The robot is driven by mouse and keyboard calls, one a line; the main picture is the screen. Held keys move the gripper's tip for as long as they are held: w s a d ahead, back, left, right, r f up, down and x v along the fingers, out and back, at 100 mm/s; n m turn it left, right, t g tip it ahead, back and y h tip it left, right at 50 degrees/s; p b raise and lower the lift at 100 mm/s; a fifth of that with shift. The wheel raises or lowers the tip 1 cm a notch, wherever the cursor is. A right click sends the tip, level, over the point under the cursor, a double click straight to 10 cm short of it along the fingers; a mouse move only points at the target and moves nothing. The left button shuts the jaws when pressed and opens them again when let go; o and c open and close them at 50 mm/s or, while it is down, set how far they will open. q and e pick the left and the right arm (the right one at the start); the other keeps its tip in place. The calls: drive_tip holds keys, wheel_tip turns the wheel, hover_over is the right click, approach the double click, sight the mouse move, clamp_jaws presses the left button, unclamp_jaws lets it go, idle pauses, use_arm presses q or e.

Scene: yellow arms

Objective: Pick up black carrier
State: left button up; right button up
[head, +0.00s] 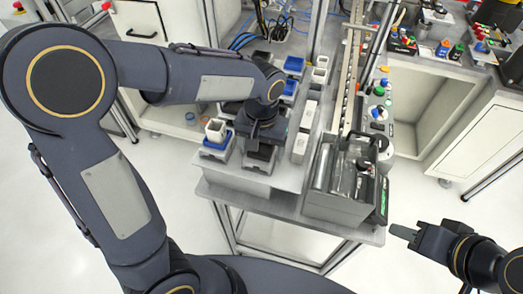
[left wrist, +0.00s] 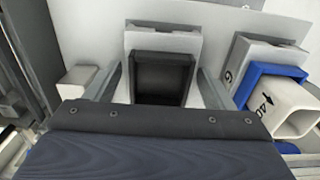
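The black carrier (left wrist: 161,78) is a square, open-topped black box seated in a light grey holder (left wrist: 163,38). In the left wrist view the fingers of my left gripper (left wrist: 160,88) stand one on each side of it, apart, with a gap on at least the right side. In the head view my left gripper (head: 260,146) points down over the workbench and covers most of the carrier (head: 260,154). My right gripper (head: 404,232) is away from the bench at the lower right, seen edge-on, so its opening cannot be told.
A blue carrier with a white container (head: 215,131) stands close beside, left in the head view; the container also shows in the left wrist view (left wrist: 288,108). More blue carriers (head: 293,64) lie farther back. A grey machine box (head: 338,185) stands to the right on the bench.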

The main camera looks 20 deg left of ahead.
use_arm(q)
drive_tip(key=c, duration=0.9)
drive_tip(key=shift+r, duration=0.1)
